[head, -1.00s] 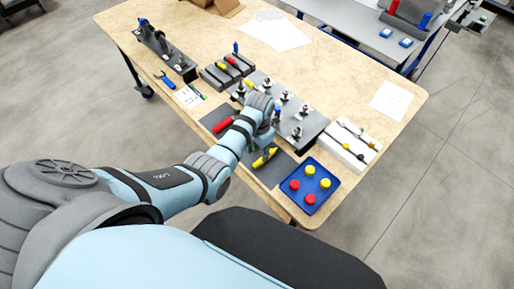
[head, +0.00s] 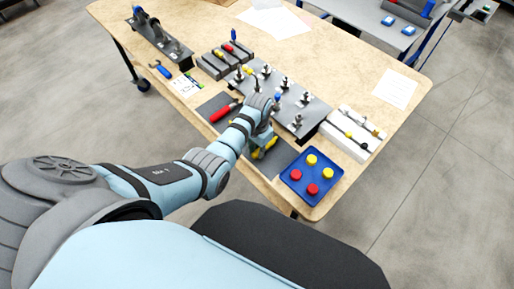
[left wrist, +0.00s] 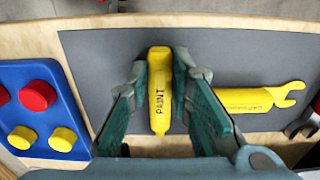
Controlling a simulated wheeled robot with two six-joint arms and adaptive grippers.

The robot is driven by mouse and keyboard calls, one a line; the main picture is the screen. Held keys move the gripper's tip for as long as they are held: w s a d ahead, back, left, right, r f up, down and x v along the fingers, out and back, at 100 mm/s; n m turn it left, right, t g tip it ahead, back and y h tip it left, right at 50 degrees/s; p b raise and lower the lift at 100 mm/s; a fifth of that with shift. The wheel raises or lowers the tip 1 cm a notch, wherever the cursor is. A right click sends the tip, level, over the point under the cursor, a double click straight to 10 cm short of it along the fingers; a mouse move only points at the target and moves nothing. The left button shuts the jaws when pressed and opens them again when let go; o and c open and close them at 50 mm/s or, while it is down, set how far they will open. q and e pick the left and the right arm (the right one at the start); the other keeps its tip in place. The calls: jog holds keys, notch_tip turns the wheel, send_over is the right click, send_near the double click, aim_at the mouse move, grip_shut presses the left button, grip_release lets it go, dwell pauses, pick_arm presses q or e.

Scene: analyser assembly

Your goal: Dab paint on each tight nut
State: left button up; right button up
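A yellow paint marker (left wrist: 160,88), printed PAINT, lies on a dark grey mat (left wrist: 100,60) in the left wrist view. My left gripper (left wrist: 162,72) is over it, with a green finger on each side and narrow gaps beside the marker. It looks open. In the head view my left gripper (head: 262,138) is low at the table's near side, with yellow showing beside it. The grey plate (head: 312,112) behind it carries several upright studs with dark fittings (head: 285,83). Paint on the nuts is too small to tell. My right gripper is not in view.
A yellow wrench (left wrist: 250,99) lies right of the marker. A red-handled tool (head: 223,112) is on the mat. A blue tray (head: 296,180) with red and yellow caps stands close by. A white block (head: 344,142) is at right, a grey tool rack (head: 213,66) further back.

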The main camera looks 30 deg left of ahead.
pick_arm(q)
jog(key=shift+r+p, duration=0.2)
jog(key=shift+p, duration=0.1)
grip_shut()
jog(key=r+p, duration=0.2)
jog(key=s+r+p, duration=0.1)
jog(key=r+p, duration=0.1)
jog(key=shift+a+r+p, duration=0.2)
jog(key=shift+r+p, duration=0.15)
jog(key=shift+p, duration=0.05)
jog(key=shift+s+r, duration=0.3)
jog(key=shift+r, duration=0.2)
jog(key=shift+f+b, duration=0.1)
jog(key=shift+b, duration=0.2)
